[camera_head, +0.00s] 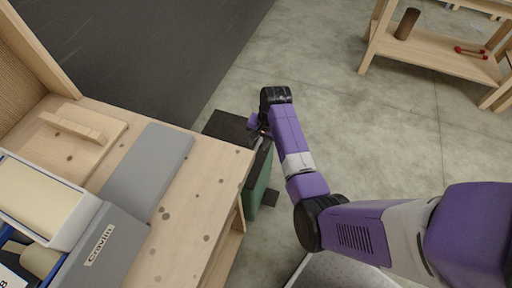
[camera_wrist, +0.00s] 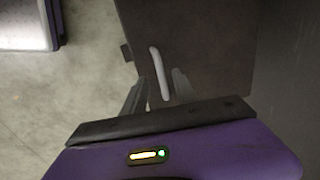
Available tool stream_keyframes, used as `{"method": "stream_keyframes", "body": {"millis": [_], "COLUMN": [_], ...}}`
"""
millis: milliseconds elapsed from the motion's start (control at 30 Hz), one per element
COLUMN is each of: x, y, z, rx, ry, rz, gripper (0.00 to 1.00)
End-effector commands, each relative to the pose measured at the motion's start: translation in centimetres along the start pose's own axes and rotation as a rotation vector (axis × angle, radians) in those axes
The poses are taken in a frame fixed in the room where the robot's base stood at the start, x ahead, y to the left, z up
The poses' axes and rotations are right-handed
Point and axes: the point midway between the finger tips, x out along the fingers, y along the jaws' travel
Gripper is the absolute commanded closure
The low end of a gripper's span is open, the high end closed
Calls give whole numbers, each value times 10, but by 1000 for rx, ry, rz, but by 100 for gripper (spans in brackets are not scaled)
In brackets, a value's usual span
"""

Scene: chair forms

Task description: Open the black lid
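The black lid (camera_head: 224,124) is on top of a green box (camera_head: 256,182) beside the wooden bench. In the wrist view the lid (camera_wrist: 205,42) is a dark flat panel with a light grey bar handle (camera_wrist: 160,74). My gripper (camera_head: 257,133) is at the lid's right side in the head view. In the wrist view the fingers of my gripper (camera_wrist: 159,88) are apart, one on each side of the handle's near end. I cannot tell whether they touch it. My arm hides part of the lid and box in the head view.
The wooden bench (camera_head: 215,195) stands close on the left, with a grey case (camera_head: 105,243), a grey panel (camera_head: 150,165) and a wooden board (camera_head: 75,140). A low wooden shelf (camera_head: 430,62) is at the back right. Concrete floor between is clear.

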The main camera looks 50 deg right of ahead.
Motion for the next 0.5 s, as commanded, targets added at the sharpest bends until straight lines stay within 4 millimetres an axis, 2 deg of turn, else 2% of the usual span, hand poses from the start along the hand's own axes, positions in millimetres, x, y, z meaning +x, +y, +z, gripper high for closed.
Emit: {"method": "stream_keyframes", "body": {"millis": [33, 200, 500], "x": [10, 32, 42], "y": [0, 0, 0], "z": [0, 0, 0], "rx": [0, 1, 0], "ry": [-2, -1, 1], "rz": [1, 0, -1], "gripper": [66, 66, 66]}}
